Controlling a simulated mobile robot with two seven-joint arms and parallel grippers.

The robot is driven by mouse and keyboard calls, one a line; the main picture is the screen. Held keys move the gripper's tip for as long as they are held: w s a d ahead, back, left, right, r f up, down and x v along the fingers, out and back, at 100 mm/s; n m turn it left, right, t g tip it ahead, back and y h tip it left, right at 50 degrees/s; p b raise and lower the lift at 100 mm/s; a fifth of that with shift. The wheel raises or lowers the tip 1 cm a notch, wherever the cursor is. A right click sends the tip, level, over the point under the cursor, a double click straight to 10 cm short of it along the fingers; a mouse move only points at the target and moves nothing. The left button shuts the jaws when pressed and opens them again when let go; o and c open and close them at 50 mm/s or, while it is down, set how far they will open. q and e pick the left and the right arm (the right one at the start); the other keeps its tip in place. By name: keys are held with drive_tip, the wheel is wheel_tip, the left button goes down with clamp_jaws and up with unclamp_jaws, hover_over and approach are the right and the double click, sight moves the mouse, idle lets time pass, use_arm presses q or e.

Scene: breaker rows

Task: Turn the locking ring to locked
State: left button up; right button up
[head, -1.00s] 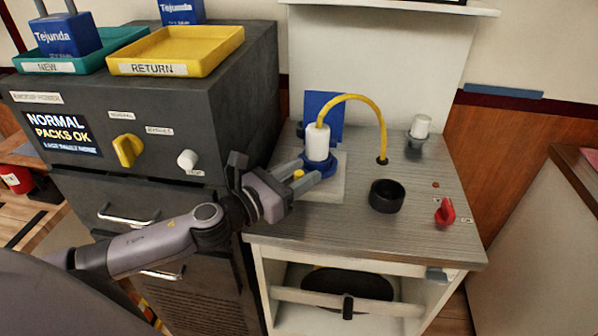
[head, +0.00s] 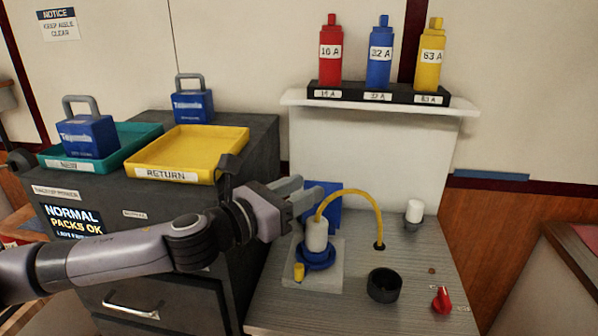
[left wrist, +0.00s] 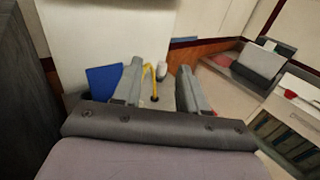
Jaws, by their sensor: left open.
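The blue locking ring (head: 318,260) sits around the foot of a white plug (head: 317,236) on a pale square plate (head: 329,277) on the worktop. A yellow tab (head: 299,271) stands at the ring's front left. A yellow cable (head: 366,196) arches from the plug's top to a hole in the worktop; it also shows in the left wrist view (left wrist: 154,76). My left gripper (head: 302,192) is open and empty, above and left of the plug, apart from the ring. Its spread fingers show in the left wrist view (left wrist: 160,88). The ring is not visible there. My right gripper is not in view.
A blue panel (head: 329,200) stands behind the plug. A black cup (head: 384,286), a red knob (head: 441,299) and a white-capped post (head: 414,212) stand to the right. The dark cabinet with yellow tray (head: 222,147) is at left; a shelf (head: 292,99) holds breakers above.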

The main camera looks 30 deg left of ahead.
use_arm(q)
drive_tip(key=shift+r, duration=1.05)
